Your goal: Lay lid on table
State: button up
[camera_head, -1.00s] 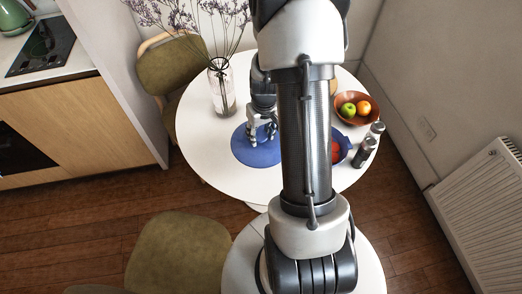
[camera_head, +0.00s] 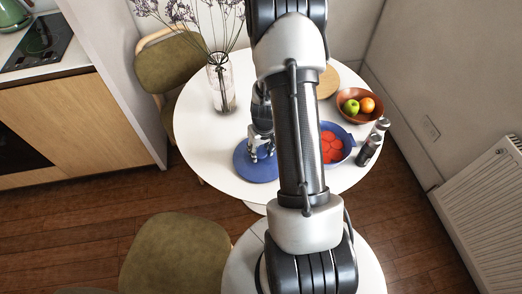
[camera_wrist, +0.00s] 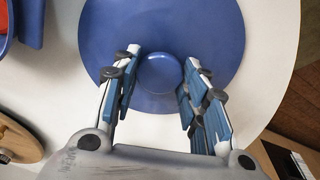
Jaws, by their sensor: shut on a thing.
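The lid (camera_head: 255,171) is a round blue disc at the front of the white round table (camera_head: 205,130), left of my arm. In the wrist view, the lid (camera_wrist: 205,30) lies flat below the fingers, with its small round knob (camera_wrist: 160,72) between them. My gripper (camera_head: 262,146) is shut on the lid by this knob; it also shows in the wrist view (camera_wrist: 160,68). The lid is on or very close to the tabletop; I cannot tell if it touches. My arm hides part of the table.
A blue pan (camera_head: 348,141) with red contents stands right of my arm, beside two shakers (camera_head: 369,150). A fruit bowl (camera_head: 359,116), a wooden board (camera_head: 328,82) and a glass vase (camera_head: 222,88) stand farther back. The table's left side is clear.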

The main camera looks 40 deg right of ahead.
aim_at(263, 155)
jog(key=shift+f+b, duration=0.2)
jog(key=shift+b, duration=0.1)
jog(key=o, duration=1.3)
jog(key=shift+r, duration=0.2)
jog(key=a+r+n+t+p, duration=0.1)
jog(key=a+r+p, duration=0.25)
jog(key=r, duration=0.85)
jog(key=a+r+p, duration=0.2)
jog(key=a+r, duration=0.2)
jog(key=r, duration=0.7)
jog(key=s+a+r, duration=0.4)
jog(key=a+r, duration=0.1)
jog(key=s+a+r+n+t, duration=0.1)
jog(key=s+a+r, duration=0.4)
jog(key=s+a+r+n+t, duration=0.1)
jog(key=s+a+r, duration=0.4)
jog(key=a, duration=0.1)
jog(key=shift+r, duration=0.4)
